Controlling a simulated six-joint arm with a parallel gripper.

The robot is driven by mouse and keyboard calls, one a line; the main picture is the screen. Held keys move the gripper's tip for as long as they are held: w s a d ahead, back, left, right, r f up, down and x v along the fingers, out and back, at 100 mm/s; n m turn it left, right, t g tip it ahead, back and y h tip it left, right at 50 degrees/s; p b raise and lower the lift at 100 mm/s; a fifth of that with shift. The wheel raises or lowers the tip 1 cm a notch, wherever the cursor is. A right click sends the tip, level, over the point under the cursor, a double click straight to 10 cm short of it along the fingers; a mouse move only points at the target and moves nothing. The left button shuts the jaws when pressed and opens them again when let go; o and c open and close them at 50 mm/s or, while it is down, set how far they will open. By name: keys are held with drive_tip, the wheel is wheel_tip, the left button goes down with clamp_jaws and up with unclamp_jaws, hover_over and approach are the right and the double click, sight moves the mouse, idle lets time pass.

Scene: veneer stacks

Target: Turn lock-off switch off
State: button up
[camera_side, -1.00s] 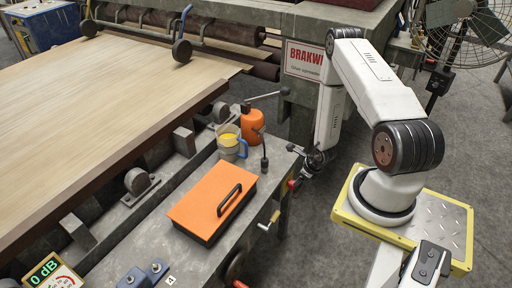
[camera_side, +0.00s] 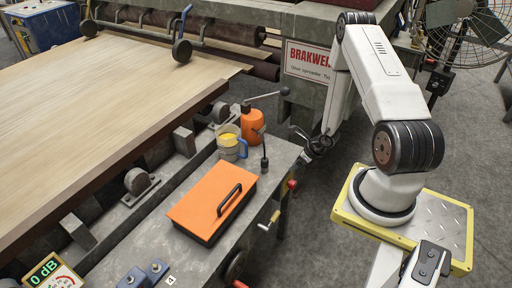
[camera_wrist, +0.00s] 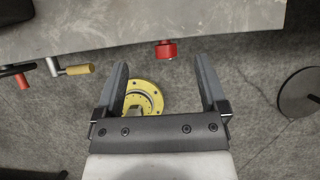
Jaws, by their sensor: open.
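A red knob (camera_side: 292,184) sticks out from the right edge of the grey bench. In the wrist view the red knob (camera_wrist: 166,49) is just beyond and between my fingertips, with clear space around it. I cannot tell whether it is the lock-off switch, and no on or off mark can be read. My gripper (camera_side: 300,138) is beside the bench's right edge, above and slightly right of the knob in the side picture. In the wrist view my gripper (camera_wrist: 161,65) is open with nothing between its fingers.
The bench (camera_side: 195,262) carries an orange box (camera_side: 205,208) with a black handle, a mug (camera_side: 229,142) and an orange bottle (camera_side: 252,125). A yellow-handled crank (camera_wrist: 77,70) projects from the bench edge, left of the knob. A yellow round flange (camera_wrist: 155,95) lies low beneath the fingers.

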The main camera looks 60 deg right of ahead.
drive_tip(key=y, duration=0.1)
drive_tip(key=g+y, duration=0.1)
drive_tip(key=y, duration=0.2)
approach(294, 183)
wheel_tip(294, 183, down, 3)
drive_tip(key=w, duration=0.1)
drive_tip(key=shift+w+r+m, duration=0.1)
drive_tip(key=shift+w+m, duration=0.1)
drive_tip(key=shift+m, duration=0.1)
idle(0.5)
drive_tip(key=shift+x, duration=3.85)
